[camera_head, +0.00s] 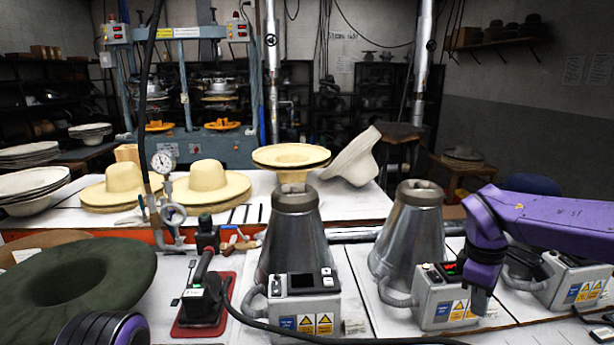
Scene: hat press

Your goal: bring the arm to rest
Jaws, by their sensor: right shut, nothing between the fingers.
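My right arm is purple and comes in from the right edge, bending down at its wrist. My right gripper (480,303) points down at its end, shut and empty. In the picture it overlaps the right side of a grey control box (436,310) with warning labels; I cannot tell how close it is. A dark and purple part of my left arm shows at the bottom left edge, but my left gripper is not in view.
Two metal cones (294,235) (410,238) stand behind control boxes. A dark green hat (110,283) lies at the left. A red-based iron (203,305) sits near the middle. Straw hats (210,181) and a pressure gauge (163,162) stand behind. A black cable crosses the front.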

